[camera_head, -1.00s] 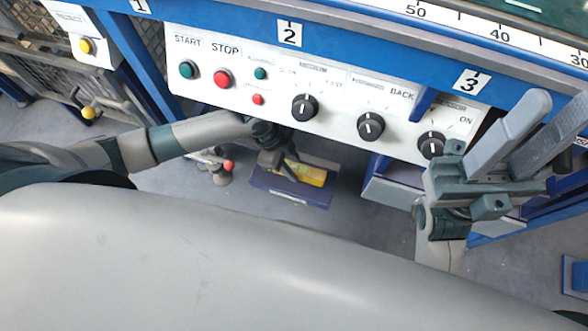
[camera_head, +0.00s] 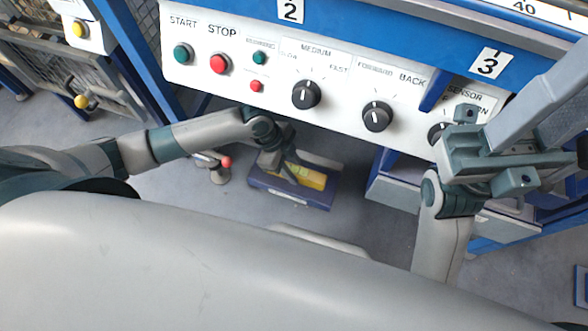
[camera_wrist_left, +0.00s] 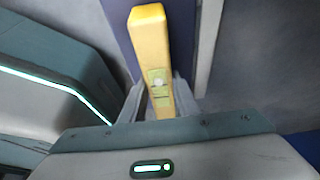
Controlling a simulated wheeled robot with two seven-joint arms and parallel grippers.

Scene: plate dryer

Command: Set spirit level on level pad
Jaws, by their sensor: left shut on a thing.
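The yellow spirit level (camera_head: 312,180) is low under the control panel, over the dark blue level pad (camera_head: 292,193). My left gripper (camera_head: 300,172) reaches down beneath the panel and is shut on it. In the left wrist view the level (camera_wrist_left: 150,45) sticks out lengthwise between the two fingers (camera_wrist_left: 157,103), with a greenish vial window on its face. I cannot tell whether the level touches the pad; the gripper and arm partly hide both. My right gripper (camera_head: 562,105) is raised at the right, in front of the panel, its fingers apart and empty.
The white control panel (camera_head: 340,85) with buttons and knobs hangs above the left gripper. A red-knobbed lever (camera_head: 222,165) stands just left of the pad. A grey drawer (camera_head: 400,190) in a blue frame is to its right. Grey floor shows around.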

